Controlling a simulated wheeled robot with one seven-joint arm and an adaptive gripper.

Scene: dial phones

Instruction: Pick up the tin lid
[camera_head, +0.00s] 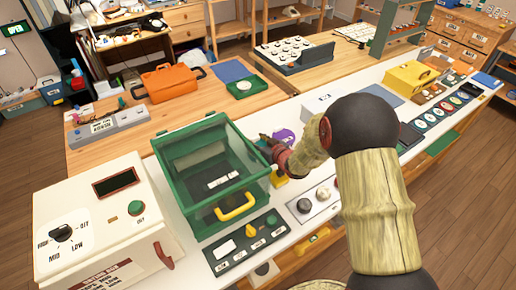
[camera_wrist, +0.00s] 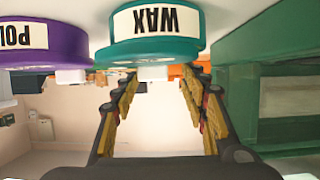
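In the wrist view, which looks upside down, a teal tin (camera_wrist: 155,50) with a white WAX label sits just ahead of my fingertips. A purple tin (camera_wrist: 45,45) stands to its left, its label cut off by the frame edge. I cannot clearly tell where a lid ends and a tin body begins. My gripper (camera_wrist: 158,82) is open, with its two fingers apart and nothing seen between them. In the head view my gripper (camera_head: 271,145) is over the counter, right of the green case. A purple item (camera_head: 284,137) shows beside it; the teal tin is hidden there.
The green glass-sided case (camera_head: 208,165) with a yellow handle stands close to my gripper's left. A cream control box (camera_head: 105,225) is further left. A dial panel (camera_head: 314,200) and a switch panel (camera_head: 243,244) lie in front. A yellow box (camera_head: 410,77) stands at right.

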